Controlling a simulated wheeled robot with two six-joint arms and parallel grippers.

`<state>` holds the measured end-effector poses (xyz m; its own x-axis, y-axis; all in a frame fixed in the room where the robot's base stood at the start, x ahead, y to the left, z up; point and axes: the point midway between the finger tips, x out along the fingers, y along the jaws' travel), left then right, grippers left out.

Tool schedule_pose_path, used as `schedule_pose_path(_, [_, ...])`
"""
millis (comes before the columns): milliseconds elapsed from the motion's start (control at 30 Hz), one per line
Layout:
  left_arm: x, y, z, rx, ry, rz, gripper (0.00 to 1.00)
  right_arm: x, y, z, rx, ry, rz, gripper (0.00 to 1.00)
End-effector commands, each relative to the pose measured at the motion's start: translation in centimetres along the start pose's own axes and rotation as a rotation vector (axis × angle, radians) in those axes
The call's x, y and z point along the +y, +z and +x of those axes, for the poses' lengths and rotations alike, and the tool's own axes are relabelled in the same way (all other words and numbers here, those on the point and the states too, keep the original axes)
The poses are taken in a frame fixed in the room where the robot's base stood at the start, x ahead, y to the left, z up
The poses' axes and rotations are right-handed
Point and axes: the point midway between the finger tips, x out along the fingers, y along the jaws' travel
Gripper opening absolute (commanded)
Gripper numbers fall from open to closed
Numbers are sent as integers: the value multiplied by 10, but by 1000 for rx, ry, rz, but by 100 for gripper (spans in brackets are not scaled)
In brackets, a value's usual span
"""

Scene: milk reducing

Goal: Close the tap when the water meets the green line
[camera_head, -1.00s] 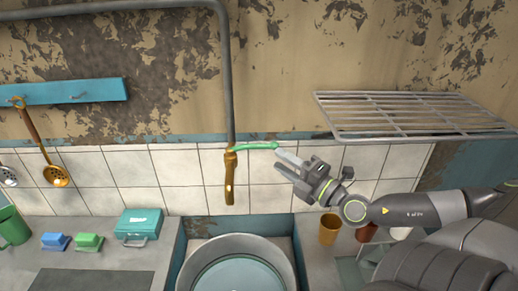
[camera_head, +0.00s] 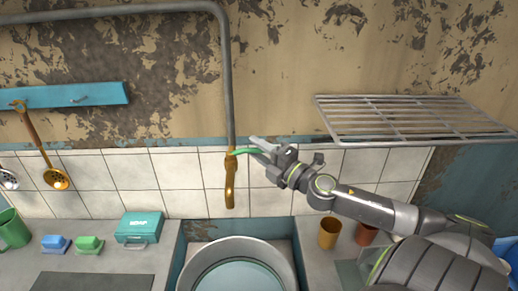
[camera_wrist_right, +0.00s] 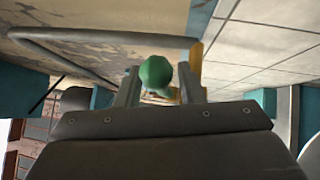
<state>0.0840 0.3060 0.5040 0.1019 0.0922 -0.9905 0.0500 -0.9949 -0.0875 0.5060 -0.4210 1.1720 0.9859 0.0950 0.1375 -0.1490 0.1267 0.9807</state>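The brass tap (camera_head: 230,185) hangs at the end of a grey pipe on the tiled wall. Its green handle (camera_head: 242,151) points right. My right gripper (camera_head: 256,149) is open at the handle, with a finger on either side. In the right wrist view, the handle's round green end (camera_wrist_right: 156,72) lies between the two spread fingers (camera_wrist_right: 158,88). I cannot tell whether they touch it. A large metal pot (camera_head: 200,258) below the tap holds pale blue water (camera_head: 240,276). No green line can be made out. My left gripper is out of view.
A wire rack (camera_head: 410,118) sticks out from the wall at right, above my right arm. An orange cup (camera_head: 329,232) and a brown cup (camera_head: 367,233) stand right of the pot. A teal box (camera_head: 139,226) and sponges (camera_head: 88,244) lie at left.

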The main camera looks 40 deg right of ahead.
Motion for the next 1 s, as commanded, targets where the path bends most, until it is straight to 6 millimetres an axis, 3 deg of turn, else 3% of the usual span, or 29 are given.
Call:
schedule_pose_path(267, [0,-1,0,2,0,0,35,0,0,1,0,0,1,35])
schedule_pose_path(533, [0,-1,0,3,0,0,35,0,0,0,0,0,1,1])
schedule_pose_path(833, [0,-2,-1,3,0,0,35,0,0,0,-2,0,2,0])
schedule_pose_path(1000, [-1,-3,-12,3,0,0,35,4,-1,-1,-40,-1,3,0])
